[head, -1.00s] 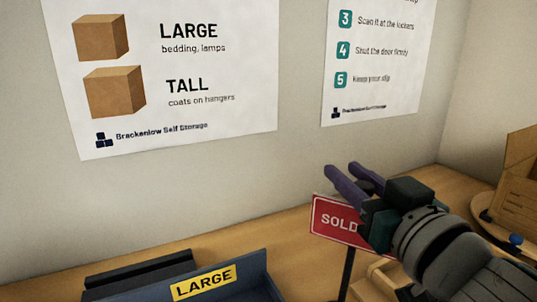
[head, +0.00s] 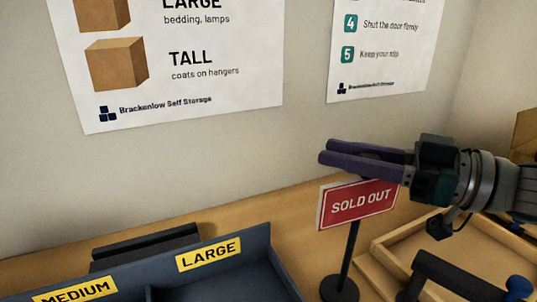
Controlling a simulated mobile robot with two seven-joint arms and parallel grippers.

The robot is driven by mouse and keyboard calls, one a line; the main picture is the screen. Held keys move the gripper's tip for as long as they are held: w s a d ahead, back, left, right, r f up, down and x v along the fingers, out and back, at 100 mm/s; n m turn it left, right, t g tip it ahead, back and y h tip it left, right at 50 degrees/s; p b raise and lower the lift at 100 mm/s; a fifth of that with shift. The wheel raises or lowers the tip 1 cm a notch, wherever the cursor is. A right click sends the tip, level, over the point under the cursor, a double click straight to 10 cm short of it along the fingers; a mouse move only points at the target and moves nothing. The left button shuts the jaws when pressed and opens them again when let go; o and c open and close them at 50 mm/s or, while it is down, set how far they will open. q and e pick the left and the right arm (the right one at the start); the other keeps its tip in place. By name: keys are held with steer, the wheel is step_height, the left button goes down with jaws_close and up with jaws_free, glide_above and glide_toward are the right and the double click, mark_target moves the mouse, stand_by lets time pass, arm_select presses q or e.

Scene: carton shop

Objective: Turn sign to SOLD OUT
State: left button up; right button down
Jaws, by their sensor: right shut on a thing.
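The red sign (head: 358,204) with white letters SOLD OUT faces me, tilted a little, on a thin dark post with a round base (head: 340,289) on the wooden counter. My left gripper is not in view.
A dark blue divided bin with yellow LARGE (head: 209,254) and MEDIUM labels stands at the lower left. A shallow wooden tray (head: 383,252) lies right of the post, with a dark handled thing in front. Posters hang on the wall behind.

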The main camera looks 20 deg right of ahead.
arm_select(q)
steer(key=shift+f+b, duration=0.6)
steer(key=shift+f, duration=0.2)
arm_select(e)
steer(key=shift+s+f+n+g+y, duration=0.1)
steer(key=shift+n+g+y, duration=0.6)
steer(key=shift+g+y, duration=0.1)
steer(key=shift+a, duration=0.1)
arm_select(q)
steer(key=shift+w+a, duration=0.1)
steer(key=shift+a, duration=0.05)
arm_select(e)
steer(key=c, duration=0.6)
jaws_free()
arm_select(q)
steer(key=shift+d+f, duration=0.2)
arm_select(e)
steer(key=v, duration=1)
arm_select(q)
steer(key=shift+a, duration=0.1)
arm_select(e)
steer(key=shift+a, duration=0.1)
